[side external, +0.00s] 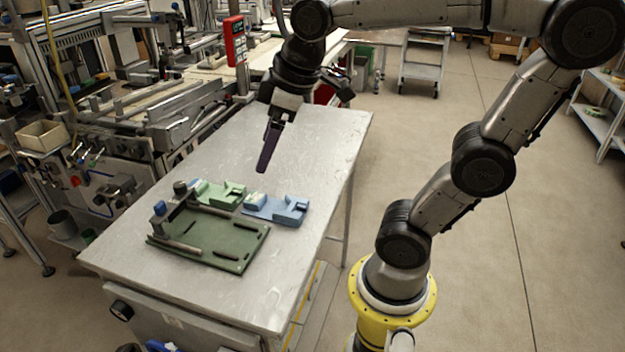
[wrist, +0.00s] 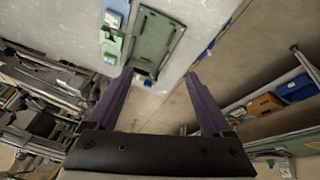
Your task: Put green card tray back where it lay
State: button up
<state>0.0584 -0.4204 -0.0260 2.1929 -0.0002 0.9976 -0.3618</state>
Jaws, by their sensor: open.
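The light green card tray (side external: 222,195) lies on the table behind the dark green board, left of a similar blue tray (side external: 278,209). The rods and knobs on the board hide part of its front edge. In the wrist view the green tray (wrist: 111,46) is at the upper middle, just left of the board, with the blue tray (wrist: 117,12) above it. My gripper (side external: 262,170) hangs over the table behind the trays, apart from them. Its purple fingers are spread and empty in the wrist view (wrist: 159,74).
The dark green board (side external: 223,243) carries rods, a dark knob and a blue knob (side external: 159,208), standing up beside the green tray. The table (side external: 325,140) is clear at its back and right. Machinery lines its left side.

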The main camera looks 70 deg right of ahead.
jog(key=s+a+f+m+t, duration=0.1)
jog(key=s+f+m, duration=0.2)
jog(key=s+f, duration=0.2)
jog(key=s, duration=0.3)
jog(key=shift+s+a, duration=0.15)
jog(key=shift+a, duration=0.05)
dwell(0.8)
